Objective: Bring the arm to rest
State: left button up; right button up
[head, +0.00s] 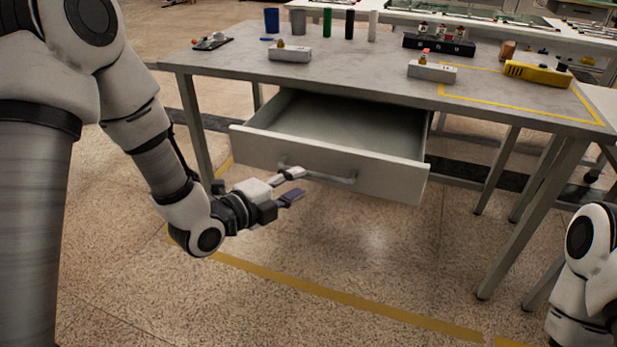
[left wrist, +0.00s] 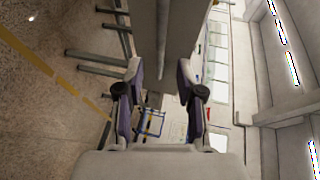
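My left gripper (head: 298,184) is open and empty, in front of the drawer's front near the left end of its bar handle (head: 343,180). In the head view one finger overlaps the handle; I cannot tell whether they touch. The drawer (head: 390,178) is pulled out under the table and looks empty inside. In the left wrist view the two fingers (left wrist: 158,88) stand apart with nothing held, and a grey panel edge shows ahead between them. Part of my right arm shows at the lower right of the head view; its gripper is out of frame.
The grey table (head: 350,71) carries a blue cup (head: 272,21), several cylinders, two light grey blocks, a black holder (head: 438,45) and a yellow tool (head: 538,73) near a yellow-taped area. Table legs stand at left and right. The floor below the left gripper is clear.

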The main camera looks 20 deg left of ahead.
pick_arm(q)
jog(key=shift+s+a+r, duration=0.1)
jog(key=shift+s, duration=0.25)
jog(key=s+f+n+g+y, duration=0.1)
jog(key=s+f+n+g, duration=0.15)
jog(key=s+f, duration=0.65)
jog(key=s+f+n+g+y, duration=0.15)
jog(key=f+g, duration=0.25)
jog(key=f, duration=1.1)
jog(key=s+a+f+n+g+y, duration=0.2)
jog(key=s+f+n+g, duration=0.25)
jog(key=s+n, duration=0.45)
jog(key=s+a+f+n+g+y, duration=0.2)
jog(key=s+a+f+n+g, duration=0.1)
jog(key=s+f+n, duration=0.45)
notch_tip(320, 180, up, 28)
jog(key=s+n+p, duration=0.1)
jog(key=n+p, duration=0.1)
jog(key=p, duration=2.4)
jog(key=shift+s, duration=0.25)
